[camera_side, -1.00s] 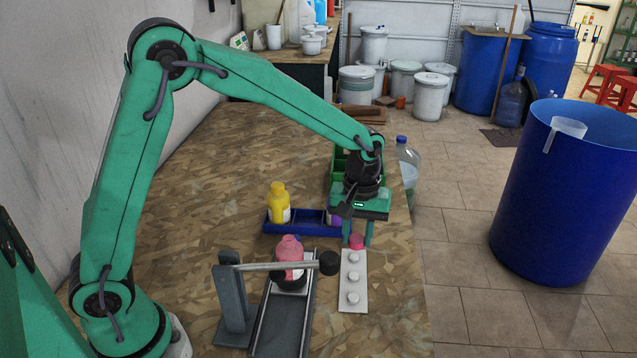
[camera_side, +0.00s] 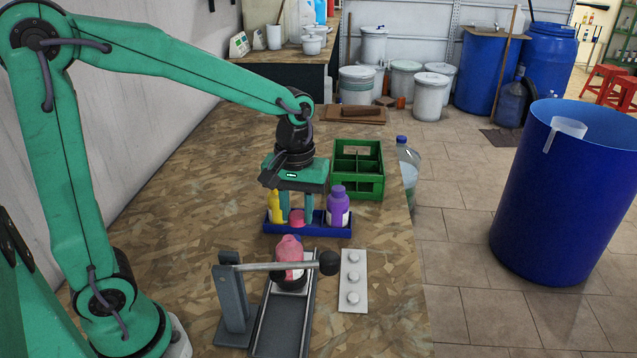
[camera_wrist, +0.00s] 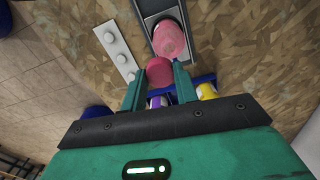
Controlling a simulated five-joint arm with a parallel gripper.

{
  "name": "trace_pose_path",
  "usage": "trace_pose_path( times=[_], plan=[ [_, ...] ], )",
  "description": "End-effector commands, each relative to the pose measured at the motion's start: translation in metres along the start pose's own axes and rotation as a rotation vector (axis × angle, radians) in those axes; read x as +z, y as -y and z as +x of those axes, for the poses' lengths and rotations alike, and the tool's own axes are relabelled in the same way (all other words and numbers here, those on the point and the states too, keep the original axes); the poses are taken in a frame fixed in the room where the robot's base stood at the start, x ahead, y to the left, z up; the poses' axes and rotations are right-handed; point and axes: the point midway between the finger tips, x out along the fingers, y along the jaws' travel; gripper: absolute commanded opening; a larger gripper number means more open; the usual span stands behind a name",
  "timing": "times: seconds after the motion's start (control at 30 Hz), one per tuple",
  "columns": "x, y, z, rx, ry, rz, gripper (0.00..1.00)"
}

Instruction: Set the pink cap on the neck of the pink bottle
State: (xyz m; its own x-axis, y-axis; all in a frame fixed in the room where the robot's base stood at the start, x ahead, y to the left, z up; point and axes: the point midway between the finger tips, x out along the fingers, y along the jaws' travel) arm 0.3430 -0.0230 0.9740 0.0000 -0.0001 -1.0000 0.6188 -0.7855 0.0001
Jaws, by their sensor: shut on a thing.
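My gripper (camera_side: 297,220) is shut on the pink cap (camera_side: 297,216), which sits between its two green fingers. The held cap also shows in the wrist view (camera_wrist: 159,71). The pink bottle (camera_side: 290,252) stands in a dark holder on the grey rail track (camera_side: 283,328), nearer the side camera than the cap. In the wrist view the bottle (camera_wrist: 169,40) is just beyond the cap. The cap is apart from the bottle in the side view. A grey bar with a black end (camera_side: 329,263) crosses in front of the bottle and hides part of it.
A white strip (camera_side: 353,298) with several round pegs lies right of the track. A blue tray (camera_side: 335,232) behind the bottle holds a yellow bottle (camera_side: 275,206) and a purple bottle (camera_side: 338,205). A green crate (camera_side: 372,188) stands farther back. Bare table lies left of the tray.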

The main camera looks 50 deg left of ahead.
Motion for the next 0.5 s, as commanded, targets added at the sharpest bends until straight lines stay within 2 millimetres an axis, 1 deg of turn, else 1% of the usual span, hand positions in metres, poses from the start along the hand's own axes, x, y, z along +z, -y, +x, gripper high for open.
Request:
trace_pose_path(
  times=[0.1,0.2,0.5],
  plan=[
    [0.005,0.011,-0.004,0.001,-0.001,-0.001,0.09],
    [0.007,0.016,-0.006,0.0,-0.001,0.0,0.09],
    [0.009,0.018,-0.006,0.0,0.0,0.0,0.09]
  ],
)
